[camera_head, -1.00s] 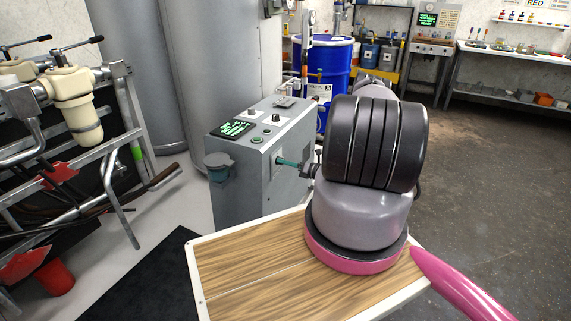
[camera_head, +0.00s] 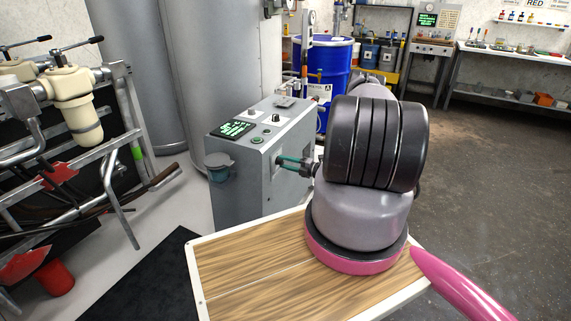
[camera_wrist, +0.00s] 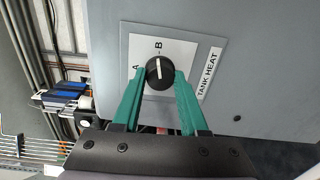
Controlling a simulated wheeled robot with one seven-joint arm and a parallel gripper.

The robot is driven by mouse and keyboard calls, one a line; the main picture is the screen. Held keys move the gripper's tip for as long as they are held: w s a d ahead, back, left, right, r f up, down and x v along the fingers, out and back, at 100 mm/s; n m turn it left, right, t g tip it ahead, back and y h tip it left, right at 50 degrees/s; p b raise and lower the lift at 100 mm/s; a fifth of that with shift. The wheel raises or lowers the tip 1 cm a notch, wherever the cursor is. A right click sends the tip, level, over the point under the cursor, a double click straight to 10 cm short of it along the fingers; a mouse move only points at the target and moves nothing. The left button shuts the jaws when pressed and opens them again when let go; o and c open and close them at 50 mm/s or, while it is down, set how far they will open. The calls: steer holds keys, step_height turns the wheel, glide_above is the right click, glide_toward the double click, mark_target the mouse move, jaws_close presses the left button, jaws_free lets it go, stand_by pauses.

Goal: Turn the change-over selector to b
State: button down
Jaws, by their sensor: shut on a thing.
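The selector is a round black knob (camera_wrist: 158,68) with a white pointer line, on a light plate marked A and B. A label beside it reads TANK HEAT. The pointer is directed up at the B mark, away from A. My gripper (camera_wrist: 158,80) has its two teal fingers on either side of the knob, shut on it. In the head view my gripper (camera_head: 284,162) meets the right-hand face of the grey cabinet (camera_head: 237,185); the knob is hidden there.
A lit green display (camera_head: 236,129) and several buttons sit on the cabinet's sloping top. A grey cup-like fitting (camera_head: 219,166) juts from its front left. A blue drum (camera_head: 335,70) stands behind. A wood-topped surface (camera_head: 240,270) lies in front.

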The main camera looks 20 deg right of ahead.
steer(key=shift+m, duration=0.6)
steer(key=shift+s+f, duration=0.1)
steer(key=shift+c, duration=2.2)
jaws_free()
steer(key=shift+d, duration=0.15)
steer(key=v, duration=1)
steer(key=shift+s+d, duration=0.2)
steer(key=shift+s, duration=0.05)
